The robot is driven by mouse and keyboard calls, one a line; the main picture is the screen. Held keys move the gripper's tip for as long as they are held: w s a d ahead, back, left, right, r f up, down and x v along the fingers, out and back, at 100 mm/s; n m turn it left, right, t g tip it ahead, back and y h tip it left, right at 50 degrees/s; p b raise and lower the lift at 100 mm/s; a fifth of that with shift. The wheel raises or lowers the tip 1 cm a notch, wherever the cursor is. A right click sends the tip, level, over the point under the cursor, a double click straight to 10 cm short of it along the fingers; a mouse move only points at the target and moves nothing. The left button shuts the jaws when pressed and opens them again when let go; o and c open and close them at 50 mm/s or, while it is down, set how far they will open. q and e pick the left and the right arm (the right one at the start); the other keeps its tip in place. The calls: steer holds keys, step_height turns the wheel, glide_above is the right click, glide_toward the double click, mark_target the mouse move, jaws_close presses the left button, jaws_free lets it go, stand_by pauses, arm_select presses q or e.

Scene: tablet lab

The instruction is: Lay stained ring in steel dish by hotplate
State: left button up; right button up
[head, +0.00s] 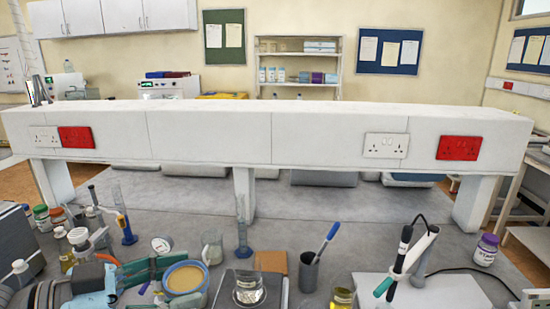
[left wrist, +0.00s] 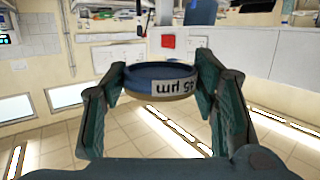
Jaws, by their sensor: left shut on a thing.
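My left gripper (head: 180,278) comes in from the lower left of the head view, its green-padded fingers on either side of a round ring (head: 185,278) with a tan face. In the left wrist view the gripper (left wrist: 160,95) is shut on this ring (left wrist: 150,72), which is blue-grey on top and carries an upside-down label reading 45 µm. The ring is held above the bench. My right gripper is not in view.
Blue-based cylinders (head: 242,235) and a pen cup (head: 309,272) stand nearby. Bottles (head: 78,240) crowd the left. A white shelf (head: 250,130) crosses behind; the grey bench (head: 340,215) before it is partly clear.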

arm_select(q)
steer(key=s+a+f+n+t, duration=0.1)
steer(key=a+f, duration=0.1)
steer(key=f, duration=0.5)
steer(key=s+a+f, duration=0.2)
steer(key=f, duration=0.4)
steer(key=w+a+r+n+t+y, duration=0.1)
steer(key=w+r, duration=0.4)
steer(key=r, duration=0.3)
steer(key=w+a+r+t+y, duration=0.15)
steer(key=w+r, duration=0.25)
steer(key=r, duration=0.4)
steer(key=w+a+r+n+t+y+p, duration=0.1)
steer(key=w+a+r+n+t+y, duration=0.1)
steer(key=w+a+r+n+y, duration=0.5)
steer(key=w+a+r+n+t+y, duration=0.2)
steer(key=w+a+r+y, duration=0.1)
steer(key=w+a+r, duration=0.7)
steer(key=w+a+f+n+g+y, duration=0.1)
steer(key=w+a+f+n+y, duration=0.2)
steer(key=a+f, duration=1)
steer(key=a+n+y, duration=0.3)
steer(key=y, duration=0.2)
steer(key=shift+s+d+n+g+y, duration=0.15)
steer(key=shift+n+g+y, duration=0.1)
steer(key=shift+n+g, duration=0.1)
